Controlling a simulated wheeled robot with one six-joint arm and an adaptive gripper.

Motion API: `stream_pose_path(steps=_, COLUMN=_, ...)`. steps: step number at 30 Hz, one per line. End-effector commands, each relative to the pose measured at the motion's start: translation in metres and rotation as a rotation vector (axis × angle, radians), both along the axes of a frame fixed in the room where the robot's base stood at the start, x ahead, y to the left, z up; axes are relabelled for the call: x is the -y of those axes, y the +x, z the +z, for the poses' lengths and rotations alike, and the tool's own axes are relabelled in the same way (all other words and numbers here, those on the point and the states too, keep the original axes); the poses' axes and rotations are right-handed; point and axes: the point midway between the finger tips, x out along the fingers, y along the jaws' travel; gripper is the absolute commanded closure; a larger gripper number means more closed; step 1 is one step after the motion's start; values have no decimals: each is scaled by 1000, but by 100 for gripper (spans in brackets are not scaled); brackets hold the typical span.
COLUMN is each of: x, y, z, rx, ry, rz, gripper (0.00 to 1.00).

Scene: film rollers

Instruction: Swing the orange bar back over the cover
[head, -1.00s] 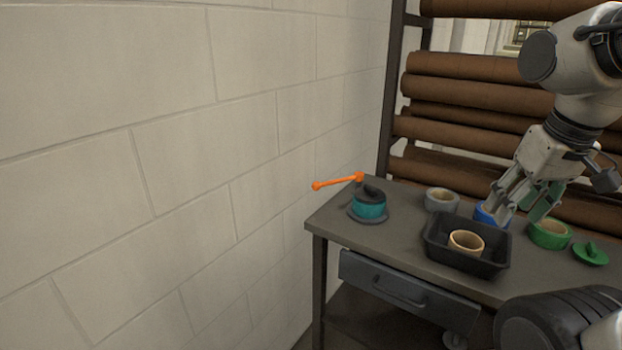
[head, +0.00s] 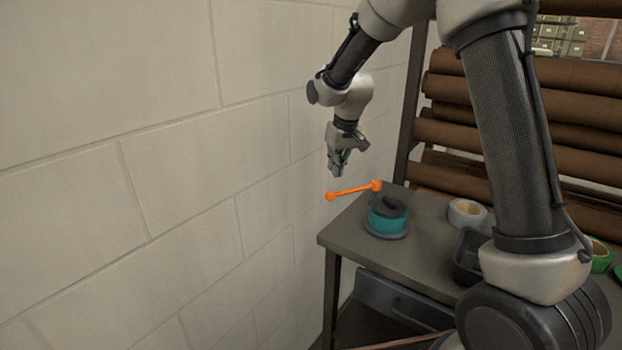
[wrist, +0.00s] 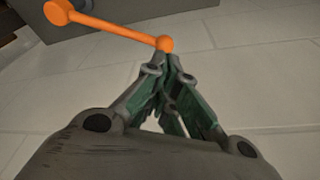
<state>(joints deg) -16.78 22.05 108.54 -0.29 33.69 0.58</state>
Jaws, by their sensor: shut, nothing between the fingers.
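The orange bar (head: 354,190) has a ball at each end. It reaches from a pivot at the table's back left corner out past the table edge toward the wall, swung away from the cover. The dark cover (head: 388,208) sits on a teal roll (head: 387,221) on a round grey base. My gripper (head: 337,172) is shut and empty, pointing down just above the bar's outer half in the head view. In the wrist view the bar (wrist: 110,27) crosses the top, its free ball close by the fingertips (wrist: 170,62); I cannot tell whether they touch.
The pale block wall (head: 180,180) is close on the left of the bar. On the table (head: 345,236) stand a grey tape roll (head: 467,213), a black tray (head: 467,262) and a green roll (head: 601,256), partly behind my arm. Brown film rollers (head: 580,90) fill the rack behind.

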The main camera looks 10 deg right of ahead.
Motion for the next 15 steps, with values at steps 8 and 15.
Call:
stream_pose_path(steps=8, x=-6, y=20, z=13, rx=77, ry=24, rz=-3, gripper=100)
stream_pose_path(steps=15, x=-5, y=20, z=12, rx=76, ry=23, rz=-3, gripper=100)
